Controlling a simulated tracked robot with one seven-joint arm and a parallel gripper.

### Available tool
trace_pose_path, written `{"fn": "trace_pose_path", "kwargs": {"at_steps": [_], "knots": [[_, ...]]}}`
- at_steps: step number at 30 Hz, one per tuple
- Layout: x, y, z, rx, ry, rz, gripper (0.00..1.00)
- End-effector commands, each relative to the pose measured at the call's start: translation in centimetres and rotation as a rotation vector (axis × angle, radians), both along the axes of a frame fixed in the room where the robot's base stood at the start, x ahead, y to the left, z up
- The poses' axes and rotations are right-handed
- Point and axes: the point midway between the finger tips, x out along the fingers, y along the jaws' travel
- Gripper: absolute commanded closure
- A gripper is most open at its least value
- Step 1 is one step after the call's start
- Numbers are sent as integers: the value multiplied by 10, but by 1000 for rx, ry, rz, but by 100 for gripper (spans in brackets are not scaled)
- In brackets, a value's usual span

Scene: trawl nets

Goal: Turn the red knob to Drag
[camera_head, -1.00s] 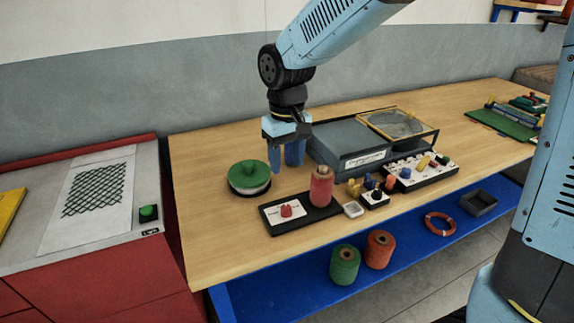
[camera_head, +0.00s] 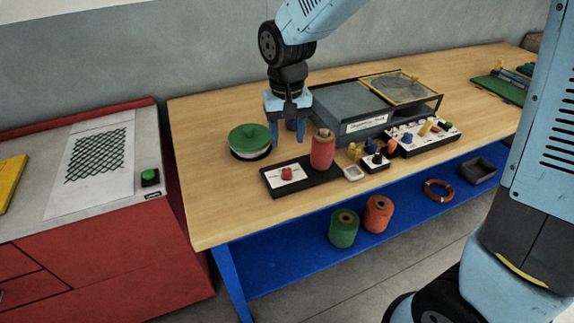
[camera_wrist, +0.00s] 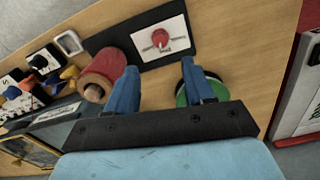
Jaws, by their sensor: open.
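The red knob (camera_head: 287,173) sits on a white label plate on the left part of a black base (camera_head: 322,185) on the wooden table. In the wrist view the knob (camera_wrist: 160,38) is beyond the fingertips, with small markings on both sides that I cannot read. A red spool (camera_head: 322,150) stands on the right end of the same base. My gripper (camera_head: 287,139) is open and empty, above the table behind the base, between the green-topped round tub and the red spool. In the wrist view its two blue fingers (camera_wrist: 160,72) are apart, pointing toward the base.
The green-topped tub (camera_head: 249,141) stands left of my gripper. A grey case (camera_head: 350,110) stands behind right. Small pegs and a parts tray (camera_head: 425,135) are to the right. Green and orange spools (camera_head: 344,228) are on the blue lower shelf (camera_head: 290,262). The table's front left is clear.

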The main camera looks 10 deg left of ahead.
Motion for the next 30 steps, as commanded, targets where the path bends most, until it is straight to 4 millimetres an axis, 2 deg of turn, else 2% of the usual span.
{"fn": "trace_pose_path", "kwargs": {"at_steps": [9, 15, 21, 30], "knots": [[-1, 0, -58, -2, 3, 3, 47], [-1, 0, -87, -2, 3, 1, 47], [0, 0, -101, 0, 1, 1, 47], [0, 0, -103, 0, 0, 1, 47]]}}
